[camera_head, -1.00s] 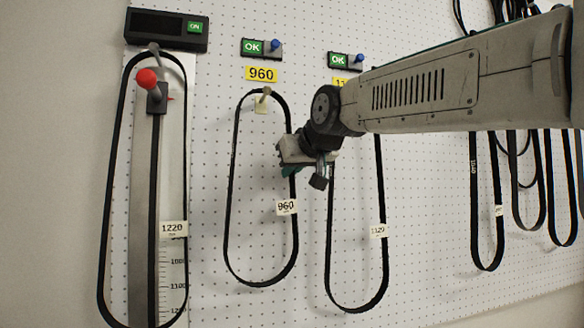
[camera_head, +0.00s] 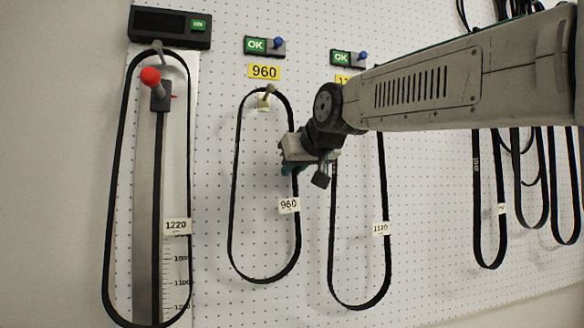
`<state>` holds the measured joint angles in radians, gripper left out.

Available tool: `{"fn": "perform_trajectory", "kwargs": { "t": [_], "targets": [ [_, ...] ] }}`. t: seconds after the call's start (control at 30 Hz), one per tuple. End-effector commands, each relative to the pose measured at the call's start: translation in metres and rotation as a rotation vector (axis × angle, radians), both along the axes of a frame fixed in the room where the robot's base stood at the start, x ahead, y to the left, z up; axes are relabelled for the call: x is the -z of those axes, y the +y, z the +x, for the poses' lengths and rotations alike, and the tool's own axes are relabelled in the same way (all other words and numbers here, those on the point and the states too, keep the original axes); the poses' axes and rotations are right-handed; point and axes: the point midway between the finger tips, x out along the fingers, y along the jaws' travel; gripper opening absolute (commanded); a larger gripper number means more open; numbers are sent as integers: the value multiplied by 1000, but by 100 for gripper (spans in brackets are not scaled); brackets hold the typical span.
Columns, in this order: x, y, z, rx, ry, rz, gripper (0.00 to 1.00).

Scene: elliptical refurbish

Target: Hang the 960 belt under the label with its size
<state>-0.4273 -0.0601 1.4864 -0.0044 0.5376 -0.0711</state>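The 960 belt (camera_head: 233,190) is a black loop with a white 960 tag. It hangs from a peg (camera_head: 266,95) under the yellow 960 label (camera_head: 264,72), above which a display (camera_head: 256,45) shows a green OK. My gripper (camera_head: 290,165) is at the belt's right strand, above the tag. The fingertips are partly hidden by the wrist, so I cannot tell whether they are shut on the strand or apart.
A 1220 belt (camera_head: 114,190) hangs on the measuring stand (camera_head: 147,200) at left, which has a red knob (camera_head: 150,76). A further tagged belt (camera_head: 332,240) hangs to the right, partly behind my arm. Several belts (camera_head: 476,200) hang at far right.

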Motion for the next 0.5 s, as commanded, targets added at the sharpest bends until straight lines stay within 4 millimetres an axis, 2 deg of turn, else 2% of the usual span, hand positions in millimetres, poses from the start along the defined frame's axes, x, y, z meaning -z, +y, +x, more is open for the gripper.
{"fn": "perform_trajectory", "kwargs": {
  "t": [0.17,0.5],
  "targets": [
    [-2,-5,-4,5,-1,-3,30],
    [-25,-20,-54,-2,-4,0,30]
  ]
}}
